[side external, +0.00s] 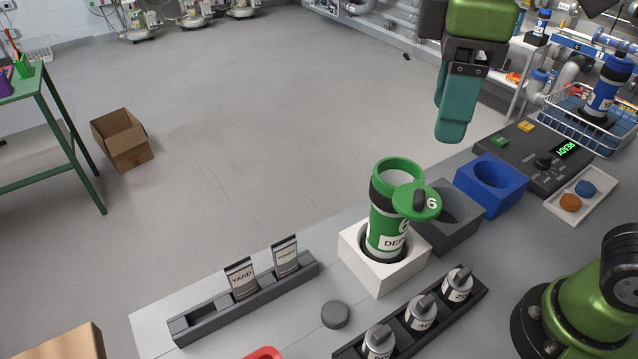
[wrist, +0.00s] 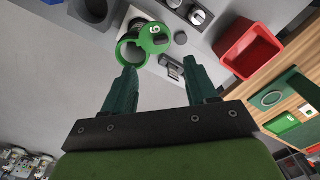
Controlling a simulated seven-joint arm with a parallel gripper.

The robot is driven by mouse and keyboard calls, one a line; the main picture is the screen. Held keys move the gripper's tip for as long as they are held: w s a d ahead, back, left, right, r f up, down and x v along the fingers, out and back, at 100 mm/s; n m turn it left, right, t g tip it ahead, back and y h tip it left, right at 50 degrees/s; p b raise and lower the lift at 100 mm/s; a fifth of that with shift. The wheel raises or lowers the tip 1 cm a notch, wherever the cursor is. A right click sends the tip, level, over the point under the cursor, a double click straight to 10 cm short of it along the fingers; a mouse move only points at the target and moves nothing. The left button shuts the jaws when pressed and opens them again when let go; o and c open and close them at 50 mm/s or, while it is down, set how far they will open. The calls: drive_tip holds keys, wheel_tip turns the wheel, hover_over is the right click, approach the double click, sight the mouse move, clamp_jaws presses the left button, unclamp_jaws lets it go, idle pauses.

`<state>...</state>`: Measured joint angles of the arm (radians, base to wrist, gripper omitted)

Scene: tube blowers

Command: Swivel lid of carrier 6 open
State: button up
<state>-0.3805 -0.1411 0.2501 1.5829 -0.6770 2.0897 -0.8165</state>
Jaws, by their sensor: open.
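Carrier 6 (side external: 385,222) is a green and white cylinder with black bands, upright in a white square holder (side external: 374,273). Its green lid (side external: 430,208), marked 6 and with a dark knob, sits swung to one side of the rim, so the mouth is exposed. In the wrist view the lid (wrist: 156,39) lies beside the green ring of the carrier's mouth (wrist: 127,55). My gripper (side external: 451,138) is above and behind the carrier, apart from it. In the wrist view my gripper (wrist: 160,66) has its teal fingers spread with nothing held between them.
A blue holder (side external: 491,184) and a dark grey holder (side external: 454,223) stand beside the white one. A rack with several weights (side external: 420,318), a tag rail (side external: 245,302) and a grey puck (side external: 336,314) are in front. A red bin (wrist: 249,47) is at right in the wrist view.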

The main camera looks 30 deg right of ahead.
drive_tip(key=shift+r, duration=2.45)
drive_tip(key=w+d+f+m+t+y, duration=0.1)
drive_tip(key=w+d+f+m+t, duration=0.35)
drive_tip(key=f, duration=0.55)
drive_tip(key=s+d+f+m+t+y, duration=0.1)
drive_tip(key=s+d+f+m+t, duration=0.1)
drive_tip(key=d+f+m, duration=0.4)
drive_tip(key=s+d+m, duration=0.1)
drive_tip(key=d+m, duration=0.1)
drive_tip(key=d, duration=0.2)
drive_tip(key=shift+s+d+f+t, duration=0.2)
drive_tip(key=shift+s+f+t, duration=0.1)
drive_tip(key=shift+f+t, duration=0.05)
